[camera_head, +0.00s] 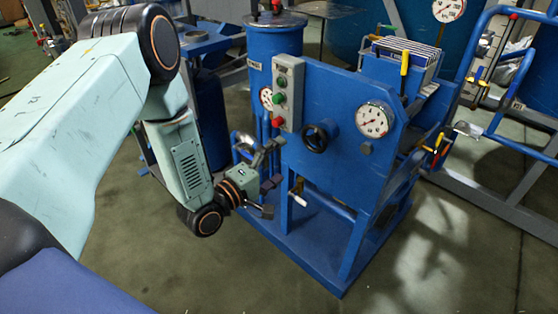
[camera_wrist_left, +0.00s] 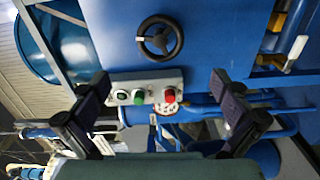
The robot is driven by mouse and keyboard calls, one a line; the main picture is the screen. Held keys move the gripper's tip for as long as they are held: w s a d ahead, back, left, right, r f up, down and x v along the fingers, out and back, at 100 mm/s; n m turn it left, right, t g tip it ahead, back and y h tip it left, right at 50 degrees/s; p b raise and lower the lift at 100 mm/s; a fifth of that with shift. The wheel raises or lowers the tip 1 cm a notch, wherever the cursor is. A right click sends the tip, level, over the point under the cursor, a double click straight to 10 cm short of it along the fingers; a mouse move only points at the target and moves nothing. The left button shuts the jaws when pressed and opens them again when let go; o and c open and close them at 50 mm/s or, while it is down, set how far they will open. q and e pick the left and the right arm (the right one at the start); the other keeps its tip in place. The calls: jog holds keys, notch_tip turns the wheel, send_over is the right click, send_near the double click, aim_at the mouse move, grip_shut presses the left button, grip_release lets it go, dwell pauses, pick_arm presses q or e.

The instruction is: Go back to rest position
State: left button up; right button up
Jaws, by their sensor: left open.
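My left arm comes in from the left of the head view, bent at the elbow with its wrist low. My left gripper (camera_head: 271,186) is open and empty, in front of the lower left part of the blue machine (camera_head: 335,108). In the left wrist view, its two dark fingers stand wide apart (camera_wrist_left: 160,84). The grey control box (camera_head: 288,93) with green and red buttons shows beyond and between them, also in the left wrist view (camera_wrist_left: 152,88). A black handwheel (camera_head: 316,138) is to the right of the gripper. My right gripper is not in view.
A round white gauge (camera_head: 374,120) sits on the machine's front panel. A white-handled lever (camera_head: 298,198) is close to the gripper's right. A blue tank (camera_head: 276,45) stands behind the control box. Blue tubular railing (camera_head: 483,62) is at right. The floor in front (camera_head: 215,265) is clear.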

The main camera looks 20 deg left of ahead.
aim_at(311, 140)
pick_arm(q)
jog(key=shift+w, duration=0.1)
dwell(0.4)
jog(key=x, duration=1.1)
jog(key=shift+w+d+f, duration=0.1)
jog(key=shift+w+d, duration=0.05)
jog(key=shift+w, duration=0.25)
